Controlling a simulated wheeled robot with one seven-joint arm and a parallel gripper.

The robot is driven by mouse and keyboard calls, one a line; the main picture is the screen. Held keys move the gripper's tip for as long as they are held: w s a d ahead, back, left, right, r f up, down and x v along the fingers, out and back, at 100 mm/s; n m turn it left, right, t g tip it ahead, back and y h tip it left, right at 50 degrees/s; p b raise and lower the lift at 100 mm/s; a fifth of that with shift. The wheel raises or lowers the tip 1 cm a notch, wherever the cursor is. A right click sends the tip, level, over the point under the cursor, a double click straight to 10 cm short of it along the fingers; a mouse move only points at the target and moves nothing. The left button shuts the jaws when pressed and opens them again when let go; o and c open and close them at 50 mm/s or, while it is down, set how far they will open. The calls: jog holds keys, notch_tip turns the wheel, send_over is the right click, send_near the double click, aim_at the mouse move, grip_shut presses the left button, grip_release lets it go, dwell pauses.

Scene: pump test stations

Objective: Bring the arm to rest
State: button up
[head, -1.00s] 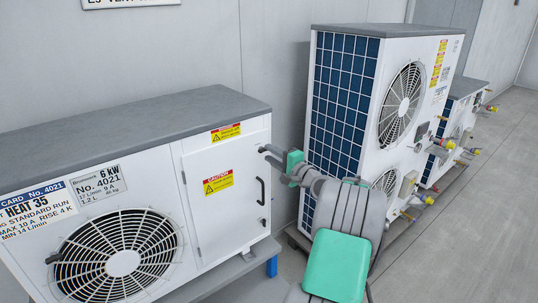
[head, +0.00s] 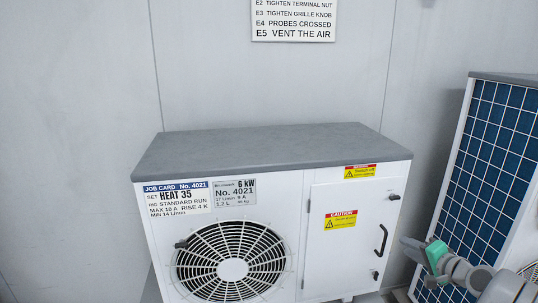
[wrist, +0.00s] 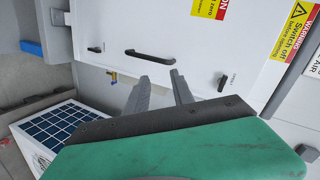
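My gripper (head: 416,262) shows at the right of the head view, in front of the right edge of the white pump unit (head: 345,255). In the wrist view, the two grey fingers of my gripper (wrist: 159,78) stand apart with nothing between them. They point toward the unit's white door (wrist: 205,30) and its black handle (wrist: 150,55), with a visible gap between fingertips and door. The door looks shut. In the head view the handle (head: 381,240) is just left of my gripper.
A taller unit with a blue grid side (head: 492,165) stands close behind my arm on the right. A job card (head: 178,198) reads HEAT 35. A wall sign (head: 294,20) hangs above. The grey top (head: 265,150) of the white unit is bare.

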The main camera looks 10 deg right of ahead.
jog(key=s+a+f+n+g, duration=0.1)
jog(key=s+f+g, duration=0.1)
jog(key=s+f, duration=0.3)
jog(key=s+a+f+g, duration=0.2)
jog(key=f+g, duration=0.1)
jog(key=f, duration=0.5)
jog(key=s+a+f+n+g+y, duration=0.1)
jog(key=s+a+f+g, duration=0.1)
jog(key=s+a+g, duration=0.3)
jog(key=s+a+f+n+g+y, duration=0.1)
jog(key=s+a+f, duration=0.15)
jog(key=s, duration=0.55)
jog(key=s+a+r+n+g+h, duration=0.1)
jog(key=s+a+r+g, duration=0.15)
jog(key=a, duration=0.35)
jog(key=s+a+r+n+g+h, duration=0.1)
jog(key=s+a+r, duration=0.15)
jog(key=a, duration=0.25)
jog(key=w+a+r+n+t, duration=0.2)
jog(key=w+a+r+n, duration=0.2)
jog(key=a, duration=0.5)
jog(key=w+a+r+n+t, duration=0.2)
jog(key=w+a+r+n, duration=0.2)
jog(key=a+r, duration=0.3)
jog(key=shift+w+a+n, duration=0.3)
jog(key=shift+w+a, duration=0.1)
jog(key=shift+a, duration=0.8)
jog(key=shift+r, duration=0.1)
